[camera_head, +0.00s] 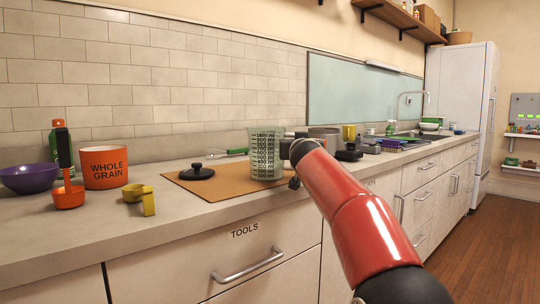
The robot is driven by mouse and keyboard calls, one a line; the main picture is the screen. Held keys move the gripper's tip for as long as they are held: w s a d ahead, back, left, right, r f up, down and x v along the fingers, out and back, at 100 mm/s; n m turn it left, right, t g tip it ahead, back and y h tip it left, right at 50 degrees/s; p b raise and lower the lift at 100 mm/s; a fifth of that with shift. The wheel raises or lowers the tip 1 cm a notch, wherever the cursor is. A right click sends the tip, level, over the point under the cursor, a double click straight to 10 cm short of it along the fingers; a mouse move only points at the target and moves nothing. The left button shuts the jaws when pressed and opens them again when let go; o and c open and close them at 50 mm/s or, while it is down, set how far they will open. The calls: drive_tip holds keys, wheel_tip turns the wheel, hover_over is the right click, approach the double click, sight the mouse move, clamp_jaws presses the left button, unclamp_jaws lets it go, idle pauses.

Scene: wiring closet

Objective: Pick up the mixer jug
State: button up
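The mixer jug (265,158) is a clear, greenish jug with dark measuring marks. It stands upright at the right part of a brown board (208,187) on the counter. My red arm reaches in from the lower right. My gripper (290,147) is at the right side of the jug, close to its upper part. My own arm hides most of the gripper, so I cannot tell whether the fingers touch the jug or how far apart they are.
A black lid (198,173) lies on the board left of the jug. Further left are a yellow measuring cup (140,195), an orange ladle (68,192), an orange "WHOLE GRAIN" canister (104,168) and a purple bowl (30,178). A grey pot (325,136) and other items stand behind my arm.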

clamp_jaws()
drive_tip(key=shift+r, duration=0.15)
